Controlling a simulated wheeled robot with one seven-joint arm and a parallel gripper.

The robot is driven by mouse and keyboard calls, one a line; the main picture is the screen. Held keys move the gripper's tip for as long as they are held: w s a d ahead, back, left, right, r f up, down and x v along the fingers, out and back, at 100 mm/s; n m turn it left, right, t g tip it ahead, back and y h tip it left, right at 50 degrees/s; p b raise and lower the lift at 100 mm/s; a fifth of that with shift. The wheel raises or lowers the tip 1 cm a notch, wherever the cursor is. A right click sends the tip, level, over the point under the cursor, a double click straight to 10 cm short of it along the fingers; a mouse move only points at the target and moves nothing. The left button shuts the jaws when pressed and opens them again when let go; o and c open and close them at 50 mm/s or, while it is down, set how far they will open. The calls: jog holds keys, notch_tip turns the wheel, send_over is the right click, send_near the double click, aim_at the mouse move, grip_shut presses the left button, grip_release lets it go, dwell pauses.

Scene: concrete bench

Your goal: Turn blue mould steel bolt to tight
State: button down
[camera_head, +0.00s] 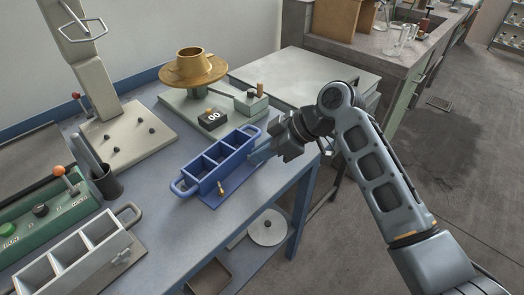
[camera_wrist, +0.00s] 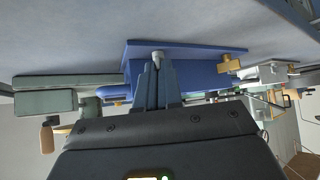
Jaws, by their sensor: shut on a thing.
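The blue mould (camera_head: 213,178) is a three-compartment box with a loop handle at each end, standing on a flat blue base plate on the bench. It also shows in the wrist view (camera_wrist: 195,68). My gripper (camera_head: 259,156) reaches in from the right to the mould's right end, low near the base plate. In the wrist view my fingers (camera_wrist: 158,68) are closed together on the steel bolt (camera_wrist: 158,54), of which only a pale grey end shows. The bolt is hidden in the head view. A brass bolt (camera_head: 220,188) stands at the mould's near side, apart from my fingers.
A grey mould (camera_head: 75,270) and a green control box (camera_head: 35,225) stand at the left. A brass flow table (camera_head: 193,70) and a small black counter box (camera_head: 212,119) stand behind the blue mould. The bench top in front of the blue mould is clear.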

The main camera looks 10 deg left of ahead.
jog(key=shift+s+r+m+t+p, duration=0.1)
jog(key=shift+m+t+p, duration=0.2)
jog(key=shift+p, duration=0.05)
jog(key=m+t+p, duration=0.2)
jog(key=p, duration=0.1)
jog(key=shift+s+a+r+m, duration=0.1)
jog(key=shift+s+r+m, duration=0.05)
jog(key=shift+s+m, duration=0.15)
jog(key=m+p, duration=0.1)
jog(key=m+t+h+p, duration=0.1)
jog(key=m+t+p, duration=0.1)
jog(key=shift+s+a+m+h, duration=0.15)
jog(key=shift+s+m+h, duration=0.15)
jog(key=shift+h, duration=0.1)
jog(key=m+t+p, duration=0.1)
jog(key=m+t+h+p, duration=0.1)
jog(key=m+p, duration=0.1)
jog(key=shift+a+h, duration=0.2)
jog(key=shift+h, duration=0.1)
jog(key=shift+s+m+t+h+p, duration=0.1)
jog(key=shift+m+t+h+p, duration=0.3)
jog(key=shift+m+h+p, duration=0.4)
jog(key=shift+f+m, duration=0.2)
jog(key=shift+m, duration=0.1)
jog(key=c, duration=1.6)
grip_release()
jog(key=shift+o, duration=0.2)
